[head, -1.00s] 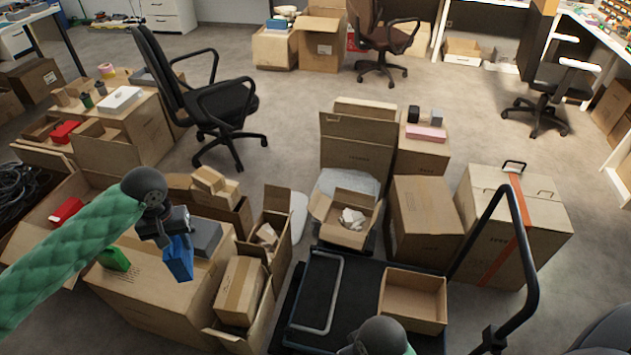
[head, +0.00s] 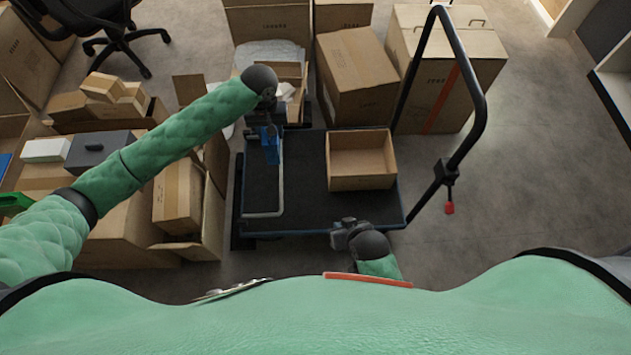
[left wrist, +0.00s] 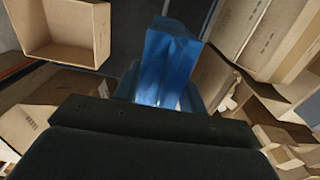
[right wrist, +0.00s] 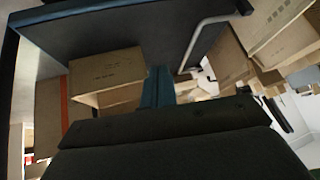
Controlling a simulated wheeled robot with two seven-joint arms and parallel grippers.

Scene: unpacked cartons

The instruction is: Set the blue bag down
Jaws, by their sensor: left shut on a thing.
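The blue bag (head: 270,145) hangs from my left gripper (head: 266,128), above the left part of the black cart platform (head: 305,160). In the left wrist view the bag (left wrist: 168,62) stands out between the fingers, which are shut on it. I cannot tell how high its bottom is above the platform. My right gripper (head: 340,232) is at the near edge of the cart. In the right wrist view its fingers (right wrist: 158,88) lie close together with nothing visible between them.
An open empty carton (head: 360,160) sits on the right of the platform. A grey bar (head: 280,185) stands at its left, and a tall black handle (head: 480,100) rises at the right. Packed cartons (head: 180,195) crowd the left. Bare platform lies between bar and carton.

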